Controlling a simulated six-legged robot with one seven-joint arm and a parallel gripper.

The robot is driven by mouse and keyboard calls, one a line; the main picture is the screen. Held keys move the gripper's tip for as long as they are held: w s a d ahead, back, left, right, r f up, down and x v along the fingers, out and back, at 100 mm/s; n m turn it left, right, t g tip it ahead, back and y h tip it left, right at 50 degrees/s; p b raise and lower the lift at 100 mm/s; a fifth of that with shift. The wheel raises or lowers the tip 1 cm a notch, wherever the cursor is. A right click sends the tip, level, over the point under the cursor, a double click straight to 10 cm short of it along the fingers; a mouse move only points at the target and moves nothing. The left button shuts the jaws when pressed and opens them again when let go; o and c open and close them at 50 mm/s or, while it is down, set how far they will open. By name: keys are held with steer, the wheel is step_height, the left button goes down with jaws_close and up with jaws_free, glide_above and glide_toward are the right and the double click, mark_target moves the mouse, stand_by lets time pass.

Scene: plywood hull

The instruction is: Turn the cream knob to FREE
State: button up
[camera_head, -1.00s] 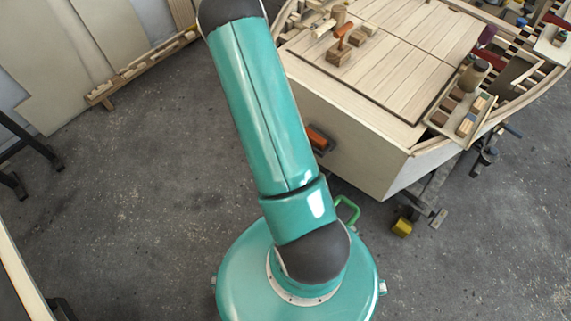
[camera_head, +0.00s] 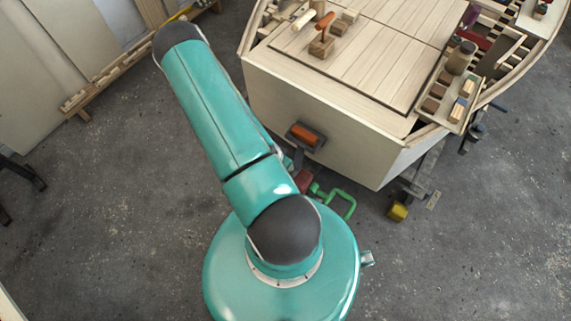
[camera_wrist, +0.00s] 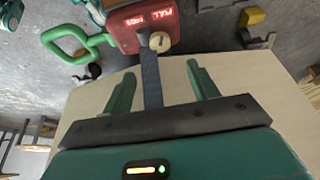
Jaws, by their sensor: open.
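The cream knob (camera_wrist: 160,42) sits on the lower right edge of a red box (camera_wrist: 139,27) at the top of the wrist view. A lit display on the box shows a word like FULL and a second word I cannot read surely. The box also shows in the head view (camera_head: 303,181), but the knob is hidden there. A green loop handle (camera_wrist: 70,42) extends left from the box. My gripper (camera_wrist: 162,72) is open, its two green fingers apart and just below the knob in the picture. A grey-blue bar (camera_wrist: 151,80) shows between the fingers. Nothing is gripped.
The pale plywood hull (camera_head: 300,105) stands close ahead, with an orange-faced item (camera_head: 305,137) on its side. Tools and blocks lie on its deck, with a tray (camera_head: 434,113) at right.

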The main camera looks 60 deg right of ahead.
steer(key=x, duration=1.1)
steer(key=shift+f, duration=0.2)
steer(key=c, duration=1)
